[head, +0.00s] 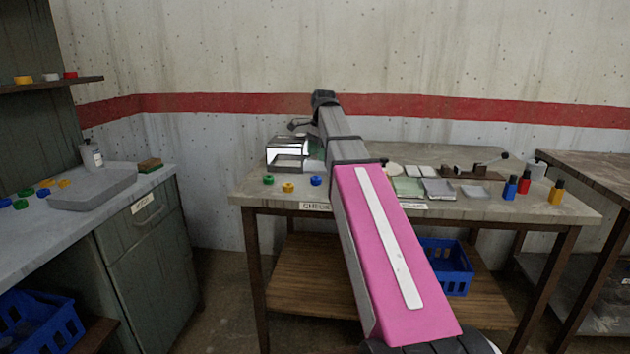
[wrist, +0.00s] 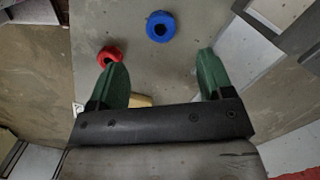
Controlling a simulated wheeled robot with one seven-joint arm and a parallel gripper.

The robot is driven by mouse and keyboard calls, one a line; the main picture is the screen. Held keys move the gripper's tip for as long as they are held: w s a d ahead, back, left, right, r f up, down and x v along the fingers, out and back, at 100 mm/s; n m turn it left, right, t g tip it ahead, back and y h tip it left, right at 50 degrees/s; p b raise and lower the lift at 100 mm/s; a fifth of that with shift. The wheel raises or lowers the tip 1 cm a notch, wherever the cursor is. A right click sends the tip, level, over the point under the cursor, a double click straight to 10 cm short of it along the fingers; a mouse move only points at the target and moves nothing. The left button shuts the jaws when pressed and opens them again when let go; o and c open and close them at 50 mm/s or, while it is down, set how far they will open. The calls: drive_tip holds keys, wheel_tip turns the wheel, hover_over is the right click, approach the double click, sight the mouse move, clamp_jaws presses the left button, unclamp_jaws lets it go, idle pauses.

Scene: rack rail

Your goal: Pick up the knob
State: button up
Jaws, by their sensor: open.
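Several coloured round knobs are in view, and I cannot tell which is meant. In the wrist view a blue knob (wrist: 160,26) with a dark centre lies beyond the fingers on a grey surface. A red knob (wrist: 109,55) lies at the left fingertip's far side, apart from the jaws as far as I can see. My gripper (wrist: 163,63) is open, with green fingers and nothing held between them.
My arm crosses the workbench (head: 250,196) and hides part of it. A clear-sided box (head: 287,152) stands behind the knobs. Flat pads and small bottles (head: 524,183) stand to the right. A tan piece (wrist: 140,100) shows partly behind the gripper's body.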

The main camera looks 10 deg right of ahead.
sight(316, 178)
drive_tip(key=shift+s+a+f, duration=0.1)
drive_tip(key=shift+a+f, duration=0.05)
drive_tip(key=shift+f, duration=2.2)
drive_tip(key=shift+a+f, duration=0.15)
drive_tip(key=shift+f, duration=2.2)
drive_tip(key=c, duration=1)
